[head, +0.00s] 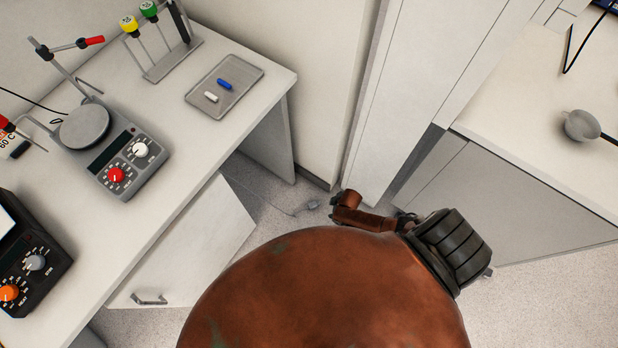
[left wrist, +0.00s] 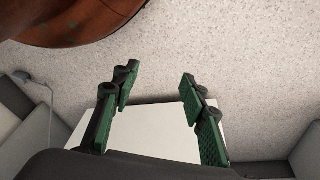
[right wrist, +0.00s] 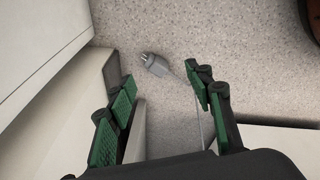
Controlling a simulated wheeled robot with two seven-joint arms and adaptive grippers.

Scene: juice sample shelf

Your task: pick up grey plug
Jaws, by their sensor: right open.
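The grey plug (right wrist: 155,64) lies on the speckled floor in the right wrist view, its metal pins pointing up-left and its cord running down to the right. My right gripper (right wrist: 158,73) is open and empty. The plug shows in line with the gap between its fingertips, on the floor beyond them. In the head view the plug (head: 312,204) is small, on the floor beside the bench. My left gripper (left wrist: 159,78) is open and empty. Neither gripper shows in the head view.
A second counter (head: 520,115) with a small bowl (head: 581,125) stands at right. Open floor lies between.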

